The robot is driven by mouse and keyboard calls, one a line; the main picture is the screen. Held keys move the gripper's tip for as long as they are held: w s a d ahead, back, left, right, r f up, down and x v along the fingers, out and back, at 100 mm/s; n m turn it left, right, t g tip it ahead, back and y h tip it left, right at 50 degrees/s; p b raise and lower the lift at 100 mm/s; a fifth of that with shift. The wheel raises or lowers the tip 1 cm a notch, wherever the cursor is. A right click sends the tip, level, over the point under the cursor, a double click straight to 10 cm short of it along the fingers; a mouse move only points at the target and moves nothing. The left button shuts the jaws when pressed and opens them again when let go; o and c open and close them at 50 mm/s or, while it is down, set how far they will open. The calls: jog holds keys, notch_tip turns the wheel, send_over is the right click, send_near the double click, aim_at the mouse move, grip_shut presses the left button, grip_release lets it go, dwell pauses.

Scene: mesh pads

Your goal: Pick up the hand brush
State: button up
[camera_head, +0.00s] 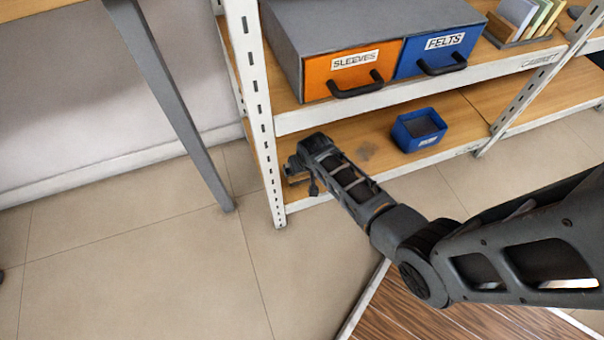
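No hand brush can be made out for certain. My arm reaches in from the right to the left end of the lower shelf (458,120). My gripper (301,176) is small in view at that end, close to the white corner post. A small brownish piece shows beside the gripper, partly covered by it; I cannot tell whether it is the brush or part of the shelf. I cannot tell whether the gripper's fingers are open or shut. My wrist and forearm hide part of the shelf's front edge.
A blue open bin (418,130) stands on the lower shelf, right of my wrist. Above are an orange SLEEVES drawer (350,70) and a blue FELTS drawer (438,52). The white corner post (254,90) is close to my gripper. A grey table leg (180,110) stands left, with clear floor around.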

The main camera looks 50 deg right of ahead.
jog(key=c, duration=0.9)
jog(key=shift+r, duration=0.1)
jog(key=shift+r+p, duration=0.55)
jog(key=shift+r, duration=0.05)
notch_tip(320, 180, up, 2)
jog(key=shift+r+p, duration=0.15)
jog(key=shift+p, duration=0.6)
jog(key=s+a+p, duration=0.1)
jog(key=s+a, duration=0.2)
jog(key=s, duration=0.2)
jog(key=s+a+p, duration=0.2)
jog(key=s+a, duration=0.1)
jog(key=s, duration=0.2)
jog(key=s+a+p, duration=0.2)
jog(key=s+a, duration=0.2)
jog(key=s, duration=0.1)
